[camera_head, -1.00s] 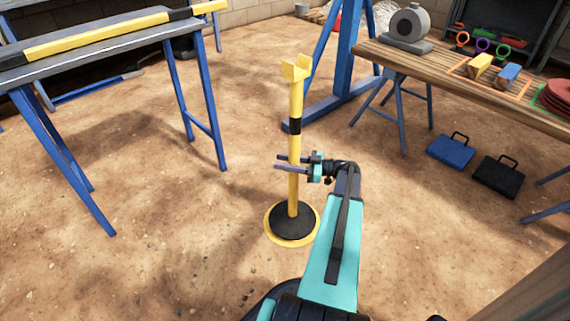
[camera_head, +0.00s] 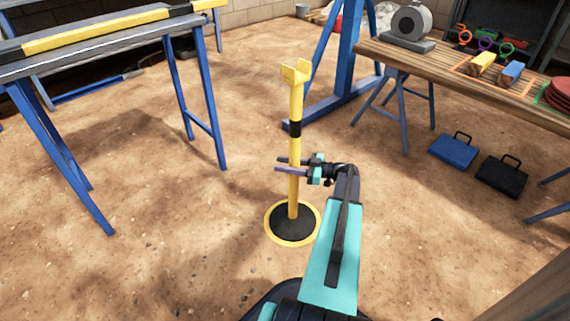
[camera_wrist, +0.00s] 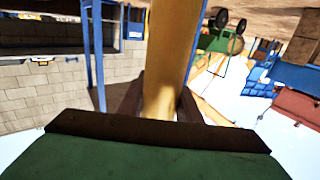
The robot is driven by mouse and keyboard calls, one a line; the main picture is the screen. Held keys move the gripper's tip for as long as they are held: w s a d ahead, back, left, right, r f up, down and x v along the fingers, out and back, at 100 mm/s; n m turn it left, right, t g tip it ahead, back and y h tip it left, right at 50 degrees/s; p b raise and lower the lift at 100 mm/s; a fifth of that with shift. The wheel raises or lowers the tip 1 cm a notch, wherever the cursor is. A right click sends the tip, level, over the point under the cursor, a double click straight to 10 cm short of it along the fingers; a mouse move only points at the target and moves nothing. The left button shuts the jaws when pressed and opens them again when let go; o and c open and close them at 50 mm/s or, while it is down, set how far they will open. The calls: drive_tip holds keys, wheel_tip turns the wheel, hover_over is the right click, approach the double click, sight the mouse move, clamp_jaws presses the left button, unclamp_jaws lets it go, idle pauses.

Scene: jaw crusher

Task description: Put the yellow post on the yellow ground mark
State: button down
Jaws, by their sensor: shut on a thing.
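The yellow post (camera_head: 294,165) stands upright in the head view, with a black band, a forked top and a round black base (camera_head: 292,222). The yellow ground mark (camera_head: 274,239) is a ring on the dirt, and it shows around the black base, which looks centred inside it. I cannot tell whether the base touches the ground. My gripper (camera_head: 292,166) is shut on the post's shaft below the black band, reaching in from the right. In the wrist view the yellow shaft (camera_wrist: 170,55) runs between the two dark fingers.
A trestle table (camera_head: 100,45) with a black-and-yellow bar (camera_head: 95,36) stands at the left. A wooden workbench (camera_head: 440,62) stands at the right, with a blue case (camera_head: 453,151) and a black case (camera_head: 500,174) near it. The dirt around the post is clear.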

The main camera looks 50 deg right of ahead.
drive_tip(key=shift+r, duration=0.15)
drive_tip(key=c, duration=1.7)
unclamp_jaws()
drive_tip(key=shift+f, duration=0.2)
drive_tip(key=o, duration=0.4)
drive_tip(key=shift+r, duration=0.1)
drive_tip(key=p+v, duration=0.4)
drive_tip(key=v, duration=0.8)
drive_tip(key=shift+s+p, duration=0.1)
drive_tip(key=shift+p, duration=0.25)
